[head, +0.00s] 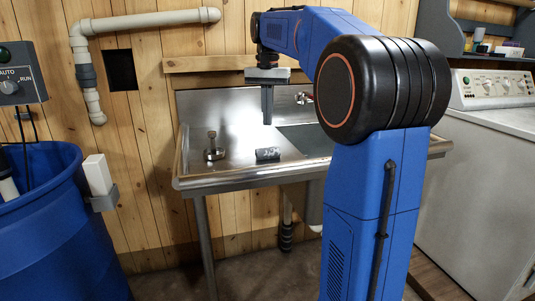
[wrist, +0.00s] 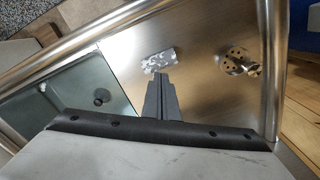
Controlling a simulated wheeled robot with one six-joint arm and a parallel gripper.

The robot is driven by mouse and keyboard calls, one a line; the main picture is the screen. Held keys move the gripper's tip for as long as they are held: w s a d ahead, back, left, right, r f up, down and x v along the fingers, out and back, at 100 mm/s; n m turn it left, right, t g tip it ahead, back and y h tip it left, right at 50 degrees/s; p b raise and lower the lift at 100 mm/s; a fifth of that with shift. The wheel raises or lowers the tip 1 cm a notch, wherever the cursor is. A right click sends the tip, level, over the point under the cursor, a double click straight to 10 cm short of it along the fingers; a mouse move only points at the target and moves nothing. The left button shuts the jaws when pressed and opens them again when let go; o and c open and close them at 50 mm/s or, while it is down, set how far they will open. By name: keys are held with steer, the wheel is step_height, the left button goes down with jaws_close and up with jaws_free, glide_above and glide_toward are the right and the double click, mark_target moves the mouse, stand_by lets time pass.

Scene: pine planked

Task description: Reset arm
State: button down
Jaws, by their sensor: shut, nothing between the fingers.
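My gripper (head: 267,121) hangs pointing down above the metal sink counter (head: 235,143). Its fingers are shut with nothing between them; they also show closed together in the wrist view (wrist: 158,76). My blue arm with its black joint fills the right middle of the head view and hides part of the sink.
A metal fitting with a round perforated base (head: 213,147) stands on the counter's left part, also in the wrist view (wrist: 238,62). The sink basin (wrist: 60,95) is beside the counter. A blue barrel (head: 60,225) stands left, a white washer (head: 475,190) right.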

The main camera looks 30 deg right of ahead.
steer(key=shift+r, duration=0.25)
stand_by(0.4)
steer(key=s+a+f+n+t, duration=0.1)
steer(key=s+a+f+n, duration=0.1)
steer(key=s+a+f, duration=0.45)
steer(key=s+a+f+n+t, duration=0.1)
steer(key=s+a+f+n, duration=0.2)
steer(key=s, duration=0.6)
steer(key=s+a+f+n+t, duration=0.1)
steer(key=s+a+f+n, duration=0.1)
steer(key=s+f, duration=0.5)
steer(key=s+a+f+n+t, duration=0.1)
steer(key=s+a+f+n, duration=0.1)
steer(key=s+a+f, duration=0.2)
steer(key=s+f, duration=0.3)
steer(key=f, duration=0.2)
steer(key=shift+s+a+t, duration=0.15)
steer(key=shift+s+t, duration=0.2)
steer(key=shift+t, duration=0.05)
